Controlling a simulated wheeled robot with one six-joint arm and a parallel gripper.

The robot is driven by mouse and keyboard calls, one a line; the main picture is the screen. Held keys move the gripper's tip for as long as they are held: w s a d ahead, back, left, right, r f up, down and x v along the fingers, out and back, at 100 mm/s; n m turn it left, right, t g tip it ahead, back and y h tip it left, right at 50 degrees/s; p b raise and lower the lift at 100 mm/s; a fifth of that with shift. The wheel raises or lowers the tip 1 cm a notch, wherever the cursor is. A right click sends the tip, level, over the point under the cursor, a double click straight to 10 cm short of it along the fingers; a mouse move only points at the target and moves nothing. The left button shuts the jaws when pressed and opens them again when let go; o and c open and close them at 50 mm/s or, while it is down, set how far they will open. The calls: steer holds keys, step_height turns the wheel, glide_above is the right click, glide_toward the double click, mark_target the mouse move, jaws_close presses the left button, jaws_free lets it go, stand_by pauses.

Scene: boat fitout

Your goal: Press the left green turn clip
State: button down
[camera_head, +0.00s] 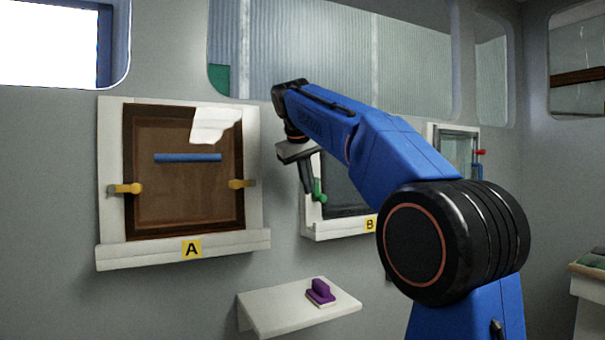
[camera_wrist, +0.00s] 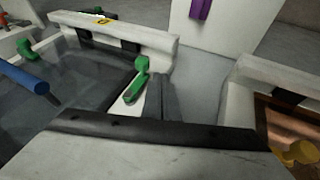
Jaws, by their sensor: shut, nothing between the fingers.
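The left green turn clip (camera_head: 318,188) sits on the left side of the white frame marked B (camera_head: 345,230). In the wrist view this clip (camera_wrist: 134,86) lies on the pale frame edge, close beside my fingertips. My gripper (camera_head: 308,188) is shut and empty, its fingers pointing down just left of the clip in the head view. The shut fingers also show in the wrist view (camera_wrist: 162,92); I cannot tell whether they touch the clip. Another green clip (camera_wrist: 27,49) is on the far side of the same frame. My arm hides much of frame B in the head view.
Panel A (camera_head: 185,185) with yellow clips (camera_head: 128,188) and a blue bar (camera_head: 187,158) is to the left. A white shelf (camera_head: 275,312) below holds a purple-handled block (camera_head: 320,292). A blue handle (camera_wrist: 25,78) crosses panel B.

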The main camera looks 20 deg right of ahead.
mark_target(320, 196)
steer(key=shift+w+d+f, duration=0.1)
steer(key=shift+d+f, duration=0.15)
steer(key=shift+d, duration=0.35)
steer(key=shift+w+d+f, duration=0.1)
steer(key=shift+d+f, duration=0.1)
steer(key=shift+d, duration=0.4)
